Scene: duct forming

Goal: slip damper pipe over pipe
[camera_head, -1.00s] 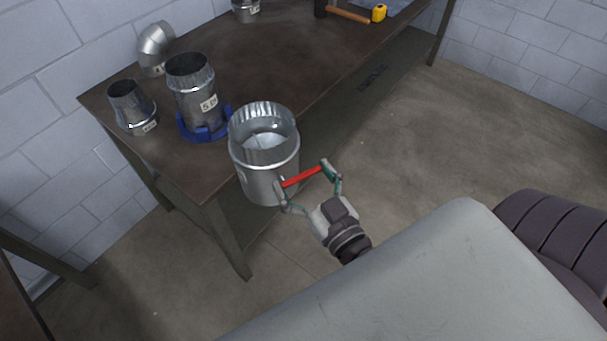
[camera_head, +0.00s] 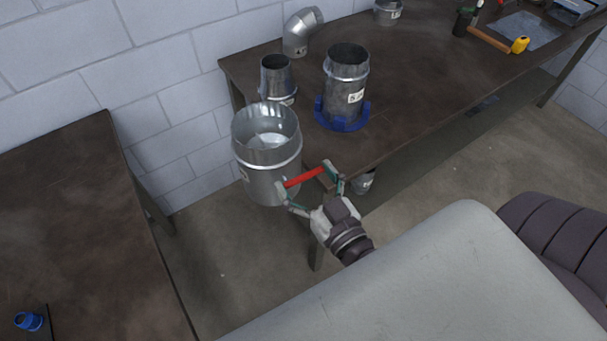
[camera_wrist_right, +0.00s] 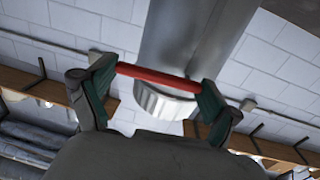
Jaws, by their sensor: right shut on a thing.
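The damper pipe (camera_head: 266,160) is a wide metal pipe with a crimped top rim, a disc inside and a red handle (camera_head: 305,177) on its side. My right gripper (camera_head: 313,183) is shut on the red handle and holds the pipe upright in the air, off the front-left corner of the workbench. In the right wrist view the red handle (camera_wrist_right: 158,77) spans between the two fingers, with the damper pipe (camera_wrist_right: 195,35) behind it. The other pipe (camera_head: 346,85), with a paper label, stands upright in a blue holder (camera_head: 343,121) on the bench. My left gripper is out of view.
A reducer (camera_head: 276,78) and an elbow (camera_head: 301,32) stand left of and behind the labelled pipe. A second dark table (camera_head: 75,220) is at left with a small blue item (camera_head: 29,321).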

